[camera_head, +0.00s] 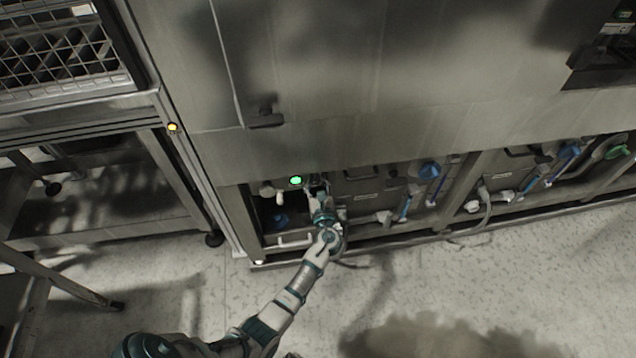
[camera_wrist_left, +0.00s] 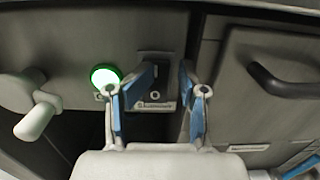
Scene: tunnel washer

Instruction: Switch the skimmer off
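The skimmer switch (camera_wrist_left: 156,68) is a dark block on the steel panel in the left wrist view. A small white "O" and a label plate (camera_wrist_left: 157,106) sit below it; the lettering is too small to read surely. A round green lamp (camera_wrist_left: 105,77) glows left of it, and it also glows in the head view (camera_head: 296,180). My left gripper (camera_wrist_left: 163,76) is open, its blue-padded fingers on either side of the switch. I cannot tell whether they touch it. In the head view my left gripper (camera_head: 318,188) is at the panel and hides the switch. My right gripper is not in view.
A white handle (camera_wrist_left: 38,116) sticks out left of the lamp. A dark drawer handle (camera_wrist_left: 282,82) is to the right. A washer door latch (camera_head: 265,115) is above. The floor in front is clear.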

